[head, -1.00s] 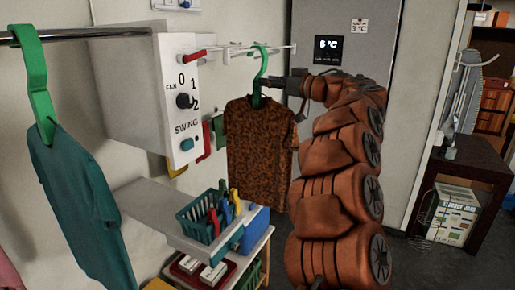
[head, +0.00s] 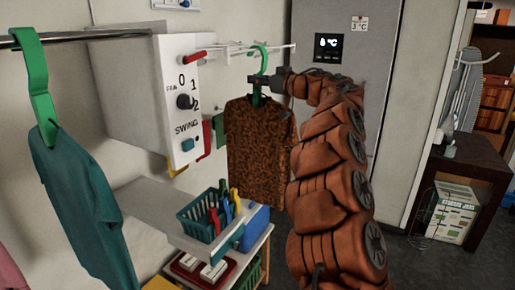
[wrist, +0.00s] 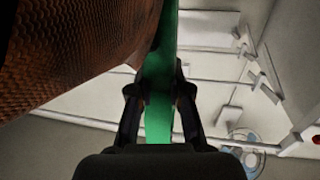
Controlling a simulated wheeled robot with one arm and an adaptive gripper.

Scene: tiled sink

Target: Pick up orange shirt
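The orange shirt (head: 258,150) has a dark mottled pattern and hangs on a green hanger (head: 263,60) in the middle of the head view. It also fills the upper left of the wrist view (wrist: 70,50). My gripper (head: 262,80) is at the hanger's neck, just above the shirt's collar. In the wrist view my gripper's fingers (wrist: 159,95) stand on both sides of the green hanger (wrist: 160,110) and appear closed against it. The hanger's hook is at the white wall rack (head: 230,50); whether it rests on it, I cannot tell.
A teal shirt (head: 85,205) hangs on another green hanger at the left. A white control box (head: 178,100) is left of the orange shirt. Below are a shelf (head: 150,205) and a teal basket (head: 198,218) of pegs. A grey cabinet (head: 345,30) stands behind my arm.

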